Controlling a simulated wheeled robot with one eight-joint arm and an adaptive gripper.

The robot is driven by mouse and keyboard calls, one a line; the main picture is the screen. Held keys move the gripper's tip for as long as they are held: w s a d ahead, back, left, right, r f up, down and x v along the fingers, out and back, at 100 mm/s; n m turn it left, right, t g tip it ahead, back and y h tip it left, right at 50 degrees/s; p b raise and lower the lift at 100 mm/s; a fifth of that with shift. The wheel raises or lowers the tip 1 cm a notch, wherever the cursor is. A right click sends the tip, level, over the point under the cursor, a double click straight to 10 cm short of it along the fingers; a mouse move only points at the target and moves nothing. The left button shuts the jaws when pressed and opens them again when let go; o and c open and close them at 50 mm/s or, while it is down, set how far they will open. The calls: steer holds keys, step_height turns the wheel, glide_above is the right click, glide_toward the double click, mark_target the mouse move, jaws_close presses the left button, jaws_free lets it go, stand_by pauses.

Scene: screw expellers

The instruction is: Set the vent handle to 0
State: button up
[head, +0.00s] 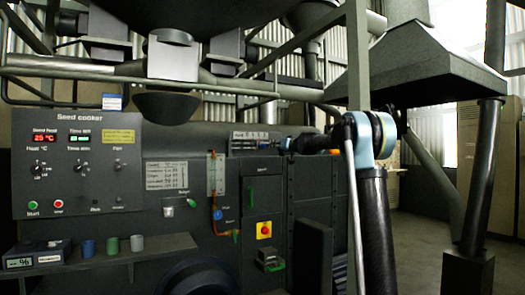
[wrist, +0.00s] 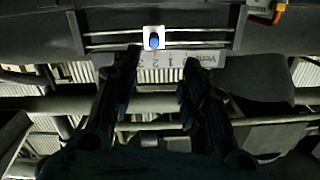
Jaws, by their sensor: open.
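The vent handle (wrist: 154,39) is a white block with a blue oval knob on a pair of horizontal rails, at the top middle of the wrist view. A pale scale plate (wrist: 165,61) marked Vent with digits shows upside down just below it. A small red mark under the handle sits near the 2; the 0 is not clear, with a finger partly over the plate. My gripper (wrist: 162,70) is open and empty, its fingers spread over the plate, apart from the handle. In the head view my gripper (head: 285,145) is at the right of the scale plate (head: 246,135).
The Seed cooker panel (head: 80,160) is at the left of the head view. A clear gauge with an orange pipe (head: 216,210) runs below the vent area. A dark box with a red-and-yellow button (head: 264,230) is below my gripper. Open floor lies at right.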

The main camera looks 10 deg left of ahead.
mark_target(264, 146)
steer(key=x, duration=1.2)
steer(key=d+x, duration=0.1)
steer(key=x, duration=0.6)
steer(key=shift+w+r, duration=0.35)
steer(key=shift+c, duration=0.2)
jaws_close()
